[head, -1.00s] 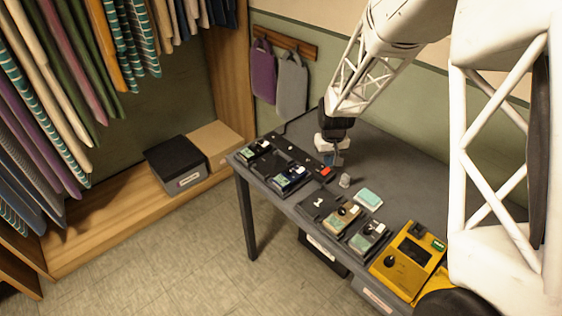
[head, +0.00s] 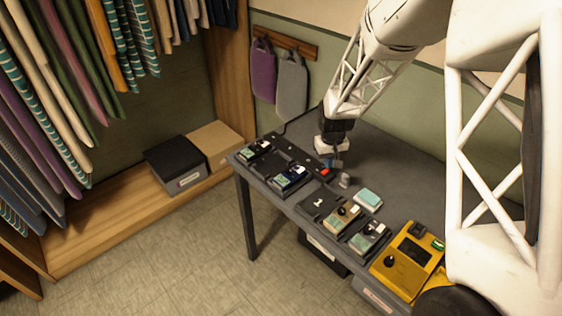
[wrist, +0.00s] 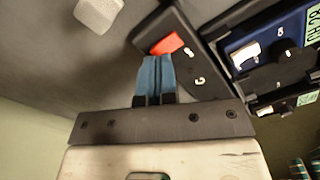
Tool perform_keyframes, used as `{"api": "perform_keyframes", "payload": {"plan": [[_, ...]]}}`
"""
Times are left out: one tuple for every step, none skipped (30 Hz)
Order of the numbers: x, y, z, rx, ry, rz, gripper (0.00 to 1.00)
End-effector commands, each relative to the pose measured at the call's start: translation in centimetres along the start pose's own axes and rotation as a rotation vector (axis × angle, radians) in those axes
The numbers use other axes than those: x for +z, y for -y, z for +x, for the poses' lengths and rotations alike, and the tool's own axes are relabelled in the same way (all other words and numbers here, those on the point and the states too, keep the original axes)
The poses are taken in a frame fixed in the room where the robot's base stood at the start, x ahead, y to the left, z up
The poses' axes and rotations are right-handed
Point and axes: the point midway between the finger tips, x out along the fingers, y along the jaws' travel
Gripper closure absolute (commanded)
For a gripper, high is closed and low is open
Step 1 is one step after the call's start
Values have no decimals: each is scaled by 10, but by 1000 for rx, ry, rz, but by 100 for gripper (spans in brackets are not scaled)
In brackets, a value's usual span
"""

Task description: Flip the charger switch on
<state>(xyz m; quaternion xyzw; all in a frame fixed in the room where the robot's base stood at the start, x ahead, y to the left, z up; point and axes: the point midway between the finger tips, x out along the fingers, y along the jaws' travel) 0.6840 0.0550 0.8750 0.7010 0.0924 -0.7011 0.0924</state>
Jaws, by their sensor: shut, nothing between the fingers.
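The charger is a long black strip (head: 291,150) on the table, with a red switch (head: 325,171) at its near right end. The red switch also shows in the wrist view (wrist: 167,44), with small white marks beside it on the strip. My gripper (head: 335,165) is over that end of the strip, pointing down. In the wrist view my blue fingertips (wrist: 155,62) are together and empty, right at the edge of the red switch and partly overlapping it. I cannot tell whether they touch it. The tilt of the switch is too small to read.
Devices in black cradles, including a blue one (head: 288,178), line the table's front edge. A small pale block (head: 345,180) and a mint-coloured box (head: 368,198) stand to the right. A yellow unit (head: 408,262) is at the near right. The grey table (head: 400,165) behind is clear.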

Motion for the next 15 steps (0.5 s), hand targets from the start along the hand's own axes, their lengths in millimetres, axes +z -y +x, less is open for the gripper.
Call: {"api": "perform_keyframes", "payload": {"plan": [[0,0,1,0,0,0,100],[0,0,1,0,0,0,100],[0,0,1,0,0,0,100],[0,0,2,0,0,0,100],[0,0,2,0,0,0,100],[0,0,2,0,0,0,100],[0,0,3,0,0,0,100],[0,0,3,0,0,0,100],[0,0,3,0,0,0,100],[0,0,4,0,0,0,100],[0,0,4,0,0,0,100],[0,0,4,0,0,0,100],[0,0,5,0,0,0,100],[0,0,5,0,0,0,100],[0,0,6,0,0,0,100]]}}
